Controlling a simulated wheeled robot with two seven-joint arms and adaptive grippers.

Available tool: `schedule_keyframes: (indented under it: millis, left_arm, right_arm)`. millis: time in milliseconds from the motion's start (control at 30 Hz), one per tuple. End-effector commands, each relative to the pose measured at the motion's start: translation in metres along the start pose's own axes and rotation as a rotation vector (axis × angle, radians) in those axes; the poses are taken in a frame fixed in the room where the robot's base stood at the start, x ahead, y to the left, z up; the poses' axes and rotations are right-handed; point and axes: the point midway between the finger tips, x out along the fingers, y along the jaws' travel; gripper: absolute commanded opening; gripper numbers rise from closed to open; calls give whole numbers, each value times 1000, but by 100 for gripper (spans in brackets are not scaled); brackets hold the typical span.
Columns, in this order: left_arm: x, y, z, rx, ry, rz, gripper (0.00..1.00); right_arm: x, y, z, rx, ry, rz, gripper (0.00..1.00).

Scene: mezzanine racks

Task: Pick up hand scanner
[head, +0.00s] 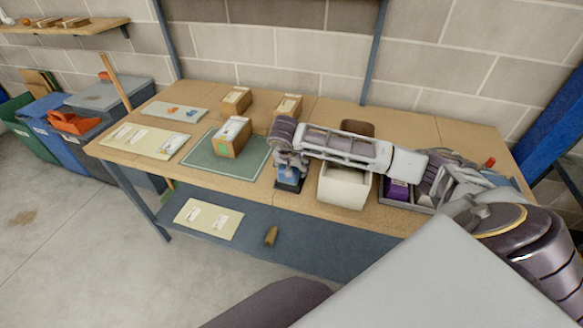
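A small blue and black item (289,173), which looks like the hand scanner, stands in or on a dark base at the front middle of the wooden table (384,217). My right arm reaches in from the right across the table. My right gripper (289,163) points down at the top of this item, touching or very close to it. The wrist and fingers hide its upper part, and I cannot tell whether the fingers are closed on it. My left gripper is not in view.
A white bin (343,187) stands right of the item, beside a grey tray (404,203) with a purple box. Left are a green mat (205,163) with a carton (232,137) and a flat board (146,139). Two cartons stand behind. A lower shelf (262,230) runs beneath.

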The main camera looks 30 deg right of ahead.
Motion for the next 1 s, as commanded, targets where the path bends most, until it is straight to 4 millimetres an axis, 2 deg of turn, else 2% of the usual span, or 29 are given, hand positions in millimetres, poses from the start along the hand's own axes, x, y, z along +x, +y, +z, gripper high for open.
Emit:
schedule_keyframes:
  millis: [100,667,900,1000]
  left_arm:
    - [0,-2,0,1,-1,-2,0]
    - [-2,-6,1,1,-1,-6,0]
    - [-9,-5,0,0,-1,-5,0]
    - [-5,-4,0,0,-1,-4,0]
  right_arm:
    - [1,0,1,-1,-1,2,37]
    - [0,1,1,-2,-3,3,36]
    - [-4,1,0,-2,-4,4,36]
    - [-13,0,-6,0,1,0,36]
